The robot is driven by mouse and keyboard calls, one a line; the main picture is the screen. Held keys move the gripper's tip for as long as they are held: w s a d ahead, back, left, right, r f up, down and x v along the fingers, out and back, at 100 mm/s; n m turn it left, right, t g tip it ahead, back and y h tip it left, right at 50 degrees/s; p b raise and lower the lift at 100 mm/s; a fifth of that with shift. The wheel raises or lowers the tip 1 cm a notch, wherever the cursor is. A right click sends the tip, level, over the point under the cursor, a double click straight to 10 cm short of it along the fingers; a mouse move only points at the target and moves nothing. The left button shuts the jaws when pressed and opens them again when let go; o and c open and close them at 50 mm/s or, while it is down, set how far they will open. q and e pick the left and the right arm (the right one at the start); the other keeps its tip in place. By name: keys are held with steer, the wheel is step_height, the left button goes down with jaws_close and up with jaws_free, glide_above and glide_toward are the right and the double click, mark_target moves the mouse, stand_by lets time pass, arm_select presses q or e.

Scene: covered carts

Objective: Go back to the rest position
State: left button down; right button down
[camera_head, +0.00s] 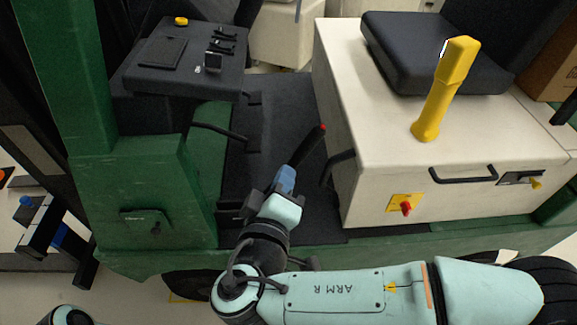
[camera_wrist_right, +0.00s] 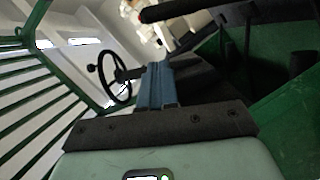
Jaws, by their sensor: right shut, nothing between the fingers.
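My right gripper (camera_head: 286,178) has blue fingers and reaches into the footwell of a green and cream cart (camera_head: 375,125). Its fingers are closed together with nothing between them, and they also show in the right wrist view (camera_wrist_right: 158,84). A black lever with a red tip (camera_head: 310,143) stands just beyond and to the right of the fingertips. Its red-tipped end crosses the top of the right wrist view (camera_wrist_right: 168,10). I cannot tell whether the fingers touch the lever. My left gripper is out of view.
A black seat (camera_head: 410,60) and a yellow handle (camera_head: 440,95) top the cream box. A red knob (camera_head: 406,208) is on its front. A dark console (camera_head: 185,62) stands at left, near a green post (camera_head: 70,80). A steering wheel (camera_wrist_right: 112,78) shows in the wrist view.

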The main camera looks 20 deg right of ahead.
stand_by(0.5)
